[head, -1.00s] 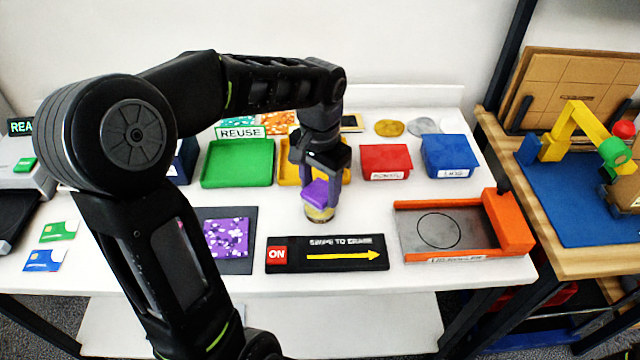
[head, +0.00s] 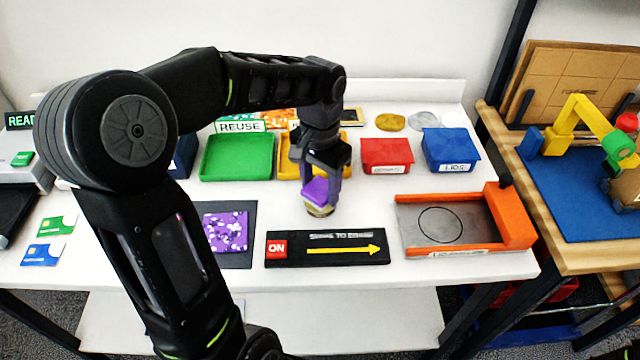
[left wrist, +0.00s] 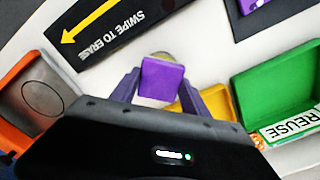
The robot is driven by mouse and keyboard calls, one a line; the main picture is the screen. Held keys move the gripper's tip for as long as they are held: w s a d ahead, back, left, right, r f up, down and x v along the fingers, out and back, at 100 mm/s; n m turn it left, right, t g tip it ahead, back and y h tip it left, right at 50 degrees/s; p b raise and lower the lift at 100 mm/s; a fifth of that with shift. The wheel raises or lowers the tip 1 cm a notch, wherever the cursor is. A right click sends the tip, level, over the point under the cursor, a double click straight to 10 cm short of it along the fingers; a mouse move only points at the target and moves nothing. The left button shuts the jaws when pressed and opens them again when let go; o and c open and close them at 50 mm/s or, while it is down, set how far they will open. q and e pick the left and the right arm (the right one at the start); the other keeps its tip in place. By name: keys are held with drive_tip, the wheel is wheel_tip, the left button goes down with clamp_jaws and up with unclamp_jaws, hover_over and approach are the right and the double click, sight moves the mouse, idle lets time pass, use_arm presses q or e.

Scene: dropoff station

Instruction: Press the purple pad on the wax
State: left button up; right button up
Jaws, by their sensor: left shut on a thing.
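My left gripper (head: 320,180) points down over the white table, shut on the purple pad (head: 318,190). The pad also shows between the purple fingers in the left wrist view (left wrist: 162,78). A small round tin with a yellowish top, seemingly the wax (head: 320,211), stands on the table directly below the pad. Its rim (left wrist: 160,55) shows just past the pad in the left wrist view. The pad hides most of the tin's top, and I cannot tell whether they are pressed together. My right gripper is not in view.
A black "swipe to erase" strip (head: 345,254) lies in front of the tin. The green tray (head: 236,160) and yellow tray (left wrist: 216,101) are behind. A red bin (head: 386,154), a blue bin (head: 450,150) and an orange-framed plate (head: 412,222) are to the right.

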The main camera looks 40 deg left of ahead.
sight(320, 189)
use_arm(q)
drive_tip(key=shift+f+b, duration=0.3)
drive_tip(key=shift+f, duration=0.25)
idle(1.4)
drive_tip(key=shift+r, duration=0.1)
wheel_tip(320, 189, up, 7)
drive_tip(key=p, duration=0.5)
drive_tip(key=shift+p, duration=0.35)
idle(0.7)
